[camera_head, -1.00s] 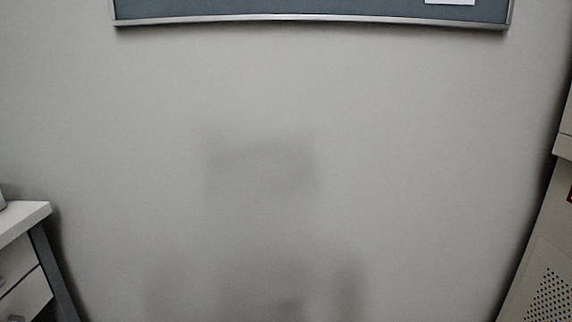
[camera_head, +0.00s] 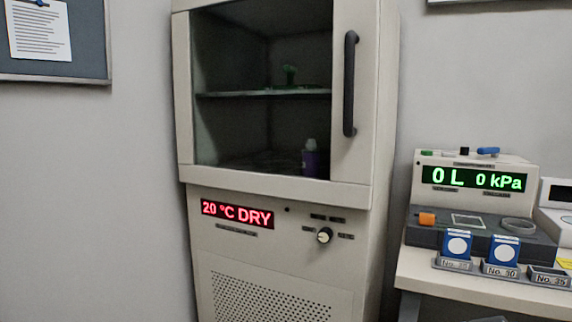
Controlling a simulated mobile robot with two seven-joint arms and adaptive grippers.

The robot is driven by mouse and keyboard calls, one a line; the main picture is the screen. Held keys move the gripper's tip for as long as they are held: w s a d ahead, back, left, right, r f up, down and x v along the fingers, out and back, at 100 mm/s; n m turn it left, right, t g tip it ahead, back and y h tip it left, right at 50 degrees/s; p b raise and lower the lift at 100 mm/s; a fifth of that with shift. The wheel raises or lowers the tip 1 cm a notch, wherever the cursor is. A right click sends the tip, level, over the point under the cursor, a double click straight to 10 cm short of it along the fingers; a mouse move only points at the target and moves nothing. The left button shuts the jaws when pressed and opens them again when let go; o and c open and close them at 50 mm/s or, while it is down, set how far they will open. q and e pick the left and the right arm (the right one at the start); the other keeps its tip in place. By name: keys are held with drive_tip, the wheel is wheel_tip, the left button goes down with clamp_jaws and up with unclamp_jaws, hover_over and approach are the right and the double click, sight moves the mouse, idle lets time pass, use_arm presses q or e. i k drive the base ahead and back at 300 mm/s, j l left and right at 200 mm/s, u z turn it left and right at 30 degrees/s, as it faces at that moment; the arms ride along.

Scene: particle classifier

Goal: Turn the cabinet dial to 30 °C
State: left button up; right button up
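The cabinet (camera_head: 185,120) is a tall beige unit in the middle of the head view, with a windowed door and a dark vertical handle (camera_head: 350,83). Its red display (camera_head: 237,213) below the door reads "20 °C DRY". The dial (camera_head: 324,235) is a small round knob with a pale face, right of the display on the lower panel. Small labels sit around it, too small to read. Neither of my grippers is in view.
To the right, a white bench (camera_head: 480,288) holds a device with a green display (camera_head: 472,178) reading "0 L 0 kPa". Blue-and-white holders (camera_head: 457,245) stand along its front. A perforated panel (camera_head: 270,297) lies below the dial. Bare wall (camera_head: 90,190) is at left.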

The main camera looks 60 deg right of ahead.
sight(324, 235)
drive_tip(key=z, duration=2.1)
